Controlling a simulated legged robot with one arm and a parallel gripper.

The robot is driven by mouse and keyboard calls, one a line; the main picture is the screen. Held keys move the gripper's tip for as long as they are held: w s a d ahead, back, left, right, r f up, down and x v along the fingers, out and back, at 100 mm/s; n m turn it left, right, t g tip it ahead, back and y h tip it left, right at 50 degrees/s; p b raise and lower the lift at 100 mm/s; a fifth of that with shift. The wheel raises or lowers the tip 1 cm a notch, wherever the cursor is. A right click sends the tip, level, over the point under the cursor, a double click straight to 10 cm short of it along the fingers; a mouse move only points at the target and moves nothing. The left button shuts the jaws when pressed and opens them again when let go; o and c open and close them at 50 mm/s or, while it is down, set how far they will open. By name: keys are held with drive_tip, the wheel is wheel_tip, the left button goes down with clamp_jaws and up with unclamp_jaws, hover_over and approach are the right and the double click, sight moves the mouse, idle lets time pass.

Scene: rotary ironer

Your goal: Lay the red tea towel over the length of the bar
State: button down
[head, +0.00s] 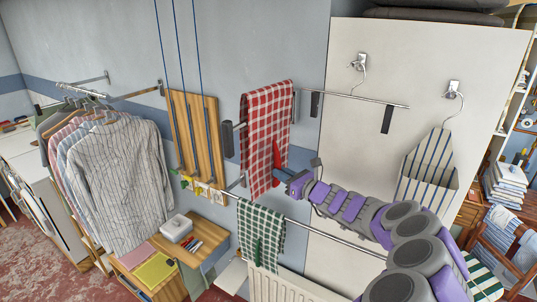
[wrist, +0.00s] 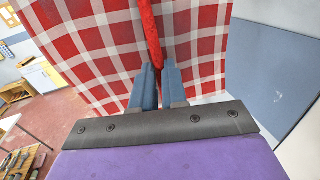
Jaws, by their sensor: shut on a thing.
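The red and white checked tea towel (head: 266,125) hangs at the wall in the head view, its top by the left part of the upper bar (head: 355,98). It fills much of the wrist view (wrist: 95,45). My gripper (head: 281,173) is at the towel's right side, below its top. In the wrist view the fingers (wrist: 159,85) are close together on a narrow red fold of the towel. Whether the towel rests on the bar behind it is hidden. A lower bar (head: 335,237) runs below, with a green checked towel (head: 260,232) over it.
A radiator (head: 290,290) stands under the lower bar. Shirts (head: 115,175) hang at the left. A wooden board (head: 190,135) is left of the towel. A striped bag (head: 428,172) hangs on the white panel (head: 410,65) at right. The upper bar's right part is bare.

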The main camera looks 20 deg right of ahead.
drive_tip(key=shift+r+p, duration=2.55)
drive_tip(key=shift+r, duration=1.45)
wheel_tip(320, 180, up, 22)
hover_over(275, 148)
drive_tip(key=v, duration=0.3)
drive_tip(key=shift+s+r, duration=0.1)
drive_tip(key=shift+s, duration=0.15)
drive_tip(key=shift+d, duration=0.1)
drive_tip(key=d+v, duration=0.1)
drive_tip(key=v, duration=0.7)
drive_tip(key=shift+w, duration=0.35)
drive_tip(key=shift+d, duration=0.1)
